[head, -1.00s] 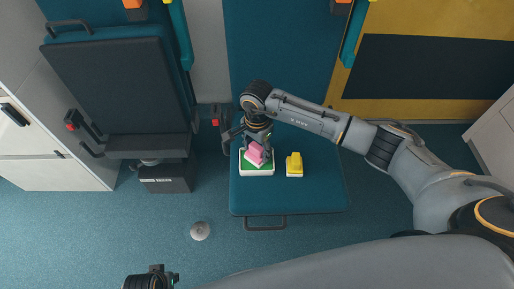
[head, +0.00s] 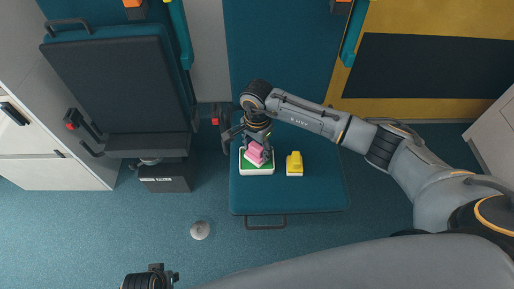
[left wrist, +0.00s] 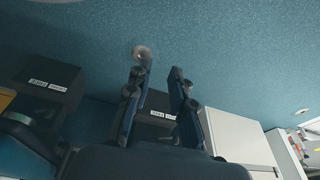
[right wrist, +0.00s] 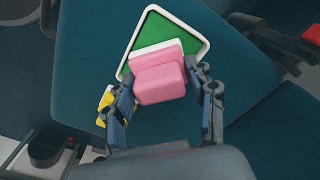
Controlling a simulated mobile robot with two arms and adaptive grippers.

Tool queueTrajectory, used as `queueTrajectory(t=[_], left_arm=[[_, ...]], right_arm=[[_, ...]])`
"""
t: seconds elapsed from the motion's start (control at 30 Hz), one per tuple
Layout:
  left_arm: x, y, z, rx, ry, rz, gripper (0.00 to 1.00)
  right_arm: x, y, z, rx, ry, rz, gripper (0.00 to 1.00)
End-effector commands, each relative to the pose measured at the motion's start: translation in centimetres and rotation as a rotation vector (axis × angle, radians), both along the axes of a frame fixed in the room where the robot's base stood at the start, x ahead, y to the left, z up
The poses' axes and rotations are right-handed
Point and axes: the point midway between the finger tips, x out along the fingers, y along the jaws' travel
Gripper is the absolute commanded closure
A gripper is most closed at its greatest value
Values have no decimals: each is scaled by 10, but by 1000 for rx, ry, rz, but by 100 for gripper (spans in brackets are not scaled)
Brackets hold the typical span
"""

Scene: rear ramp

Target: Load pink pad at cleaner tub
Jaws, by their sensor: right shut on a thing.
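The pink pad (head: 256,152) is between the fingers of my right gripper (head: 257,148), over a white-rimmed tub with a green inside (head: 245,168). In the right wrist view my right gripper (right wrist: 165,92) is shut on the pink pad (right wrist: 160,84), with a finger on each side. The green tub (right wrist: 188,42) shows beyond the pad; whether the pad touches its floor I cannot tell. My left gripper (left wrist: 160,76) is open and empty, away from the seat; it also shows at the bottom of the head view (head: 165,274).
The tub stands on a blue seat (head: 320,200) with a yellow block on a white base (head: 294,165) to its right. A folded dark seat (head: 120,90) stands to the left. A small round disc (head: 200,230) lies on the open floor.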

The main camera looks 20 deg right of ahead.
Motion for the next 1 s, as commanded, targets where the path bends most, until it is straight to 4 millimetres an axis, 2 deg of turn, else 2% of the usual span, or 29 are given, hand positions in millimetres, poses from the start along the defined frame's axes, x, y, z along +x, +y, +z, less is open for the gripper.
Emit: queueTrajectory(t=[1.0], left_arm=[[5, 0, 13, -2, -12, 2, 78]], right_arm=[[0, 0, -4, 0, 0, 0, 69]])
